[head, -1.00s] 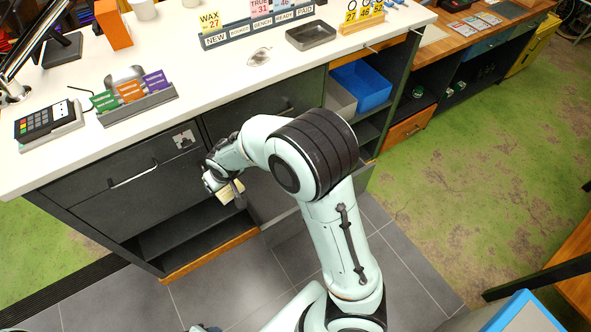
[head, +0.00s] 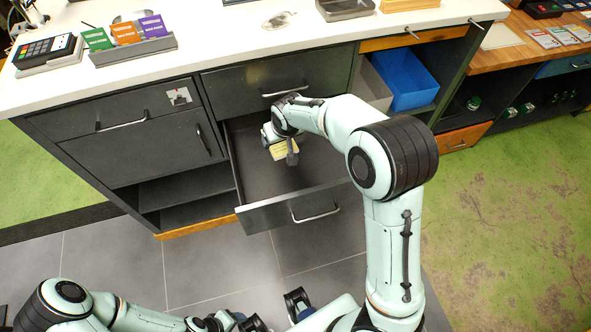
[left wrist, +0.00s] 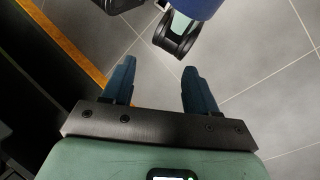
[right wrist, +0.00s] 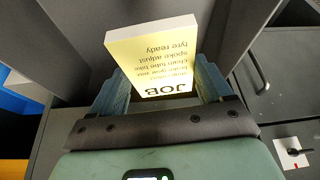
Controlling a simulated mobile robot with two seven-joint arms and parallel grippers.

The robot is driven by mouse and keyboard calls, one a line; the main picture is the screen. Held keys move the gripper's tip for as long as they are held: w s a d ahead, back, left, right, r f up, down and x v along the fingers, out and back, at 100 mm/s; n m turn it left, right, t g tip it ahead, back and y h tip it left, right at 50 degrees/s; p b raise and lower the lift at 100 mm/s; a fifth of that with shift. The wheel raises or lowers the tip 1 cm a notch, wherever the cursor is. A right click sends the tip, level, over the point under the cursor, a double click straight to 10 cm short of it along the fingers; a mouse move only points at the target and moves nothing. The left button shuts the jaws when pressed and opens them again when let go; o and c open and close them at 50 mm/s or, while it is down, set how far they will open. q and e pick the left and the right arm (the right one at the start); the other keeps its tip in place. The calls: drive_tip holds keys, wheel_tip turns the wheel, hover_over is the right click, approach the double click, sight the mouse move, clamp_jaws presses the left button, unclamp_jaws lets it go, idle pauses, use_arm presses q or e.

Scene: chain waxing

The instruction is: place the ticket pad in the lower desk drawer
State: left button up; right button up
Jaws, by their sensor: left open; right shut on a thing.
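The ticket pad (head: 284,151) is a small pale-yellow block, held in my right gripper (head: 280,146) over the open lower desk drawer (head: 262,217). In the right wrist view the pad (right wrist: 152,58) stands between both fingers, with "JOB" and other lines of print on its face. The right gripper (right wrist: 160,92) is shut on it. The drawer is pulled out, its dark inside partly hidden by my right arm. I cannot tell whether the pad touches the drawer floor. My left gripper (left wrist: 160,85) is open and empty above the grey floor tiles.
The upper drawer (head: 250,80) above is closed. A blue bin (head: 405,78) stands on a shelf to the right. A cabinet door (head: 140,150) and open shelves (head: 190,205) are to the left. The white counter (head: 210,45) carries a card terminal (head: 45,50) and a card rack (head: 133,48).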

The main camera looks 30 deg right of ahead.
drive_tip(key=w+d+f+m+b, duration=0.15)
drive_tip(key=w+d+b, duration=0.25)
drive_tip(key=d+b, duration=0.45)
drive_tip(key=b, duration=0.3)
hover_over(300, 158)
drive_tip(key=s, duration=0.1)
wheel_tip(300, 158, down, 13)
use_arm(q)
drive_tip(key=w+a+f+t, duration=0.1)
drive_tip(key=w+f, duration=0.1)
drive_tip(key=f, duration=0.5)
drive_tip(key=w+a+f+b, duration=0.1)
drive_tip(key=w+f, duration=0.1)
drive_tip(key=f, duration=0.5)
drive_tip(key=shift+w+f+n+t+y, duration=0.3)
drive_tip(key=shift+t+y, duration=0.1)
use_arm(e)
drive_tip(key=shift+h, duration=0.4)
drive_tip(key=shift+s+a+f, duration=0.1)
drive_tip(key=shift+f, duration=1.55)
drive_tip(key=shift+s+a+f, duration=0.1)
drive_tip(key=shift+f, duration=1.5)
use_arm(q)
drive_tip(key=shift+w+f, duration=0.1)
use_arm(e)
drive_tip(key=shift+f, duration=0.15)
